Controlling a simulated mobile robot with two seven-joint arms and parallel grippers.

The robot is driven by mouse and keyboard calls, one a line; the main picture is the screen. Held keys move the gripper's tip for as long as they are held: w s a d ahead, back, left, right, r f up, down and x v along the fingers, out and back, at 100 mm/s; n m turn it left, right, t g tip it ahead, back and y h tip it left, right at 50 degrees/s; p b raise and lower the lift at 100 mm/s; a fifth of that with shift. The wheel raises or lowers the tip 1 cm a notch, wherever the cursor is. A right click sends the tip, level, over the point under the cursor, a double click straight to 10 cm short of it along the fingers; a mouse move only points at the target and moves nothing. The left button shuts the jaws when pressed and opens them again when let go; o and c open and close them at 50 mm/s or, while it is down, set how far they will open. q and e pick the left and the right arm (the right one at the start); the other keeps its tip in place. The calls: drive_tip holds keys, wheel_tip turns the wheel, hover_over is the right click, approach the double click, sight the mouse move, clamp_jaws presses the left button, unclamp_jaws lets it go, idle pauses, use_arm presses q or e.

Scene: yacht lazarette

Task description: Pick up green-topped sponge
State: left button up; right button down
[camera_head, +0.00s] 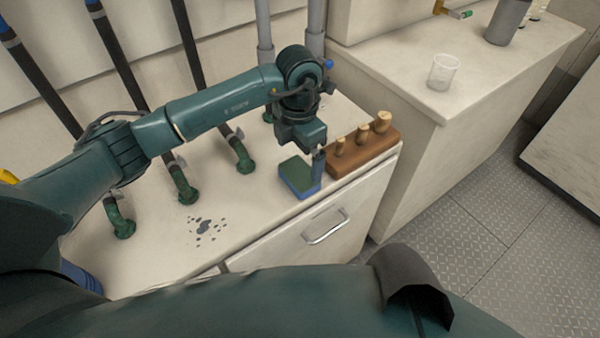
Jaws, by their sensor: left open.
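The green-topped sponge (296,175) lies flat near the front edge of the white counter, with a blue lower body and a dark green top. My left gripper (317,170) points down at the sponge's right end, close to or against it. It is open, but I cannot tell whether a finger is beyond the sponge's far side. My right gripper does not show in this view.
A brown wooden block with several pegs (362,150) stands just right of the sponge. Dark spots (207,229) mark the counter at left. Green pipe fittings (183,190) stand behind. A clear cup (442,72) stands on the right counter. A drawer handle (326,227) projects below the sponge.

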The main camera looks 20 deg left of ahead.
sight(299, 172)
use_arm(q)
drive_tip(key=f, duration=0.7)
drive_tip(key=shift+w+f, duration=0.3)
drive_tip(key=shift+f, duration=0.05)
drive_tip(key=c, duration=0.8)
